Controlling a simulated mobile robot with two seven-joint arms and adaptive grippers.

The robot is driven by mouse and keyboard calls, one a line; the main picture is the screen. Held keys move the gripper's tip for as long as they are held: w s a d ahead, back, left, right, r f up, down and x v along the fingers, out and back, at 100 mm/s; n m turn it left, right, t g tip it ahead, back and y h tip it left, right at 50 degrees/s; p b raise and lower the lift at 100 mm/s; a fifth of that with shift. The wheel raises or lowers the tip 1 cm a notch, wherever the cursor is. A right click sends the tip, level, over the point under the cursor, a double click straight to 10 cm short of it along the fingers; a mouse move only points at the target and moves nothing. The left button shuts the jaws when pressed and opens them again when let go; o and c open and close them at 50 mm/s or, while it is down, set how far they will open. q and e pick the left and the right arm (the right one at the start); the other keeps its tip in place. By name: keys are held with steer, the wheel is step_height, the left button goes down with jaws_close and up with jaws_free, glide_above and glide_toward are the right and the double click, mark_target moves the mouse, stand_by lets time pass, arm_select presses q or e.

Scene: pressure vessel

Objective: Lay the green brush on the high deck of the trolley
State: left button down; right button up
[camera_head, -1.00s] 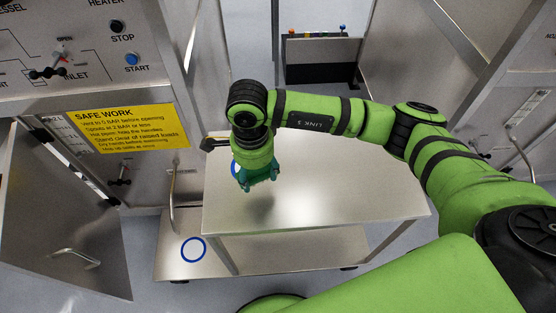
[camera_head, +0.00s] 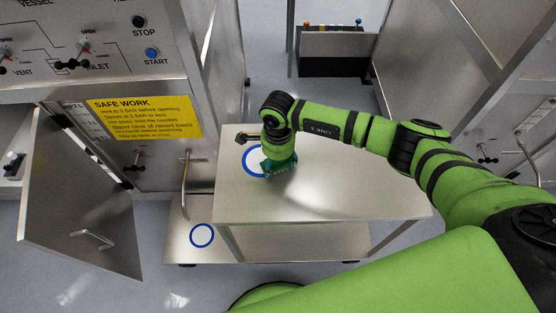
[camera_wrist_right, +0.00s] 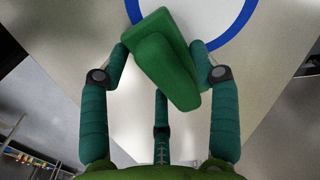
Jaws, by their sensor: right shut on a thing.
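My right gripper (camera_head: 280,168) hangs over the left part of the trolley's high deck (camera_head: 345,190), beside a blue ring (camera_head: 246,161) marked there. In the right wrist view its fingers are closed around the green brush (camera_wrist_right: 160,58), a blocky green piece. The blue ring (camera_wrist_right: 247,22) and pale deck show behind the brush. In the head view the brush is hard to tell from the gripper. I cannot tell whether the brush touches the deck. My left gripper is not in view.
The low deck (camera_head: 290,247) below has another blue ring (camera_head: 202,236). A panel with a yellow sign (camera_head: 145,117) and an open metal door (camera_head: 80,200) stand on the left. A dark box (camera_head: 332,52) is at the back.

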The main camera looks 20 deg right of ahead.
steer(key=shift+f+b, duration=0.2)
steer(key=shift+b, duration=0.1)
steer(key=o, duration=1.2)
steer(key=shift+r, duration=0.1)
steer(key=shift+r+p, duration=0.25)
steer(key=shift+p, duration=0.15)
steer(key=shift+w+r+b, duration=0.1)
steer(key=shift+r+b, duration=0.25)
steer(key=shift+r, duration=0.05)
step_height(320, 180, up, 10)
steer(key=b, duration=0.3)
steer(key=shift+f, duration=0.2)
steer(key=shift+r, duration=0.75)
